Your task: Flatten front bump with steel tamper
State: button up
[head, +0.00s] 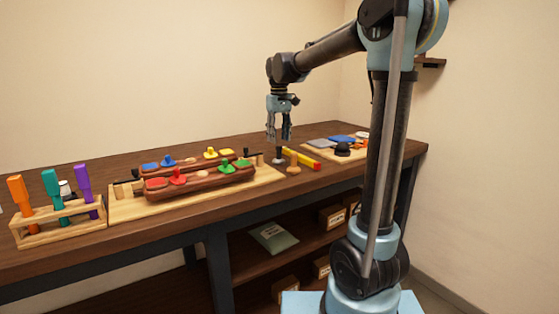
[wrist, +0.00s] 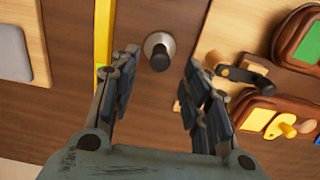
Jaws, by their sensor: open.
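The steel tamper (head: 277,158), with a dark handle and a round metal foot, stands upright on the bench beneath my gripper (head: 279,137). In the wrist view, the steel tamper (wrist: 158,52) shows between and just beyond the fingertips of my gripper (wrist: 161,70), which is open and empty, pointing down. Two long brown leather pieces lie on a pale wooden board. The front piece (head: 216,184) carries red and green pads with knobs and a tan bump (head: 203,176) between them. The rear piece has blue and yellow pads and another tan bump (head: 191,161).
A wooden tamper-like piece (head: 294,164) stands close beside the steel one. A yellow bar (head: 301,158) lies to its right. A rack (head: 58,225) with orange, teal and purple handles is at the left. A board with grey, blue and dark items (head: 343,149) is at the right.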

notch_tip(320, 180, up, 10)
jog(key=f, duration=0.1)
jog(key=s+d+f+m, duration=0.2)
jog(key=s+d+f, duration=0.2)
jog(key=s+d, duration=0.4)
jog(key=s+d+f+m, duration=0.1)
jog(key=s+d+f, duration=0.3)
jog(key=s+f, duration=0.4)
jog(key=s+d+f+m+t, duration=0.1)
jog(key=s+d+f+m, duration=0.1)
jog(key=s+d+f, duration=0.3)
jog(key=s+d+f+m+t, duration=0.1)
jog(key=s+d+f, duration=0.3)
jog(key=s+f, duration=0.6)
notch_tip(320, 180, down, 4)
jog(key=shift+s+d+r+m, duration=0.1)
jog(key=shift+s+d+m, duration=0.2)
jog(key=shift+s, duration=0.1)
jog(key=shift+o, duration=0.2)
jog(key=shift+w, duration=0.15)
